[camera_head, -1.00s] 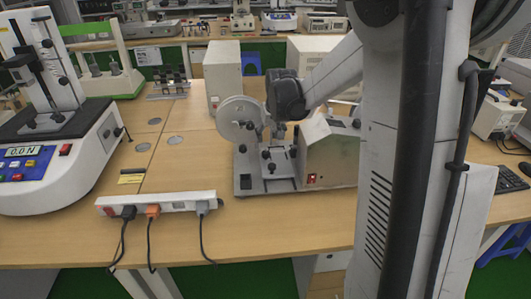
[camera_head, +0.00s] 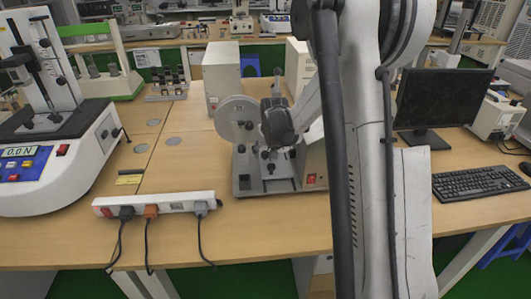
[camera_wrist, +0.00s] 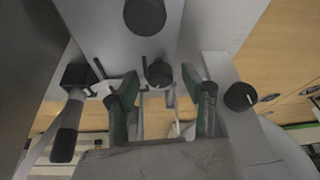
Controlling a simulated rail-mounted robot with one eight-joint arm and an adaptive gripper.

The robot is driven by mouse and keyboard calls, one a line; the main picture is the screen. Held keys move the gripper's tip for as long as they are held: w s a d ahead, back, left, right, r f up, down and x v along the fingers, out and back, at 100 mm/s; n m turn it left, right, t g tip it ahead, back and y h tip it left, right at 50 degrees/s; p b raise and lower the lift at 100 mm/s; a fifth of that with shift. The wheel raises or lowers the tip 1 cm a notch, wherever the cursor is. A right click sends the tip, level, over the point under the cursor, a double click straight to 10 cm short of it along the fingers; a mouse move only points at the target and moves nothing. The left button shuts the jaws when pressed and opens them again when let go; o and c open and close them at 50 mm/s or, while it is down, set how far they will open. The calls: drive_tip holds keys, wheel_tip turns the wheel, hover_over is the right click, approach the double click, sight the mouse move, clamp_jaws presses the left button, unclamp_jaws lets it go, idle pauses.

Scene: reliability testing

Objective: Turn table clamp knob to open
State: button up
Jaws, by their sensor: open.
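The tester (camera_head: 240,175), a grey bench machine with a round disc (camera_head: 232,112) and several black knobs, stands mid-table. Its front shows a black knob (camera_head: 264,154) on the fixture. My gripper (camera_wrist: 160,80) is open in the wrist view, with one green-padded finger on each side. A round black knob (camera_wrist: 158,73) appears between the fingertips; I cannot tell whether they touch it. Another black knob (camera_wrist: 240,97) is right of the right finger. I cannot tell which knob is the table clamp knob. In the head view my wrist covers part of the fixture and hides the fingertips.
A white power strip (camera_head: 155,205) with plugged cords lies in front of the tester. A force tester (camera_head: 60,140) stands at the left. A monitor (camera_head: 440,97) and keyboard (camera_head: 478,183) are at the right. A grey box (camera_head: 221,75) stands behind the disc.

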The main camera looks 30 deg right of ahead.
clamp_jaws()
drive_tip(key=shift+d+n+y+b, duration=0.1)
drive_tip(key=shift+n+y+b, duration=0.5)
drive_tip(key=shift+n, duration=0.5)
drive_tip(key=shift+n+y+b, duration=0.4)
drive_tip(key=shift+n+b, duration=0.1)
drive_tip(key=shift+n, duration=0.8)
unclamp_jaws()
drive_tip(key=shift+r, duration=0.15)
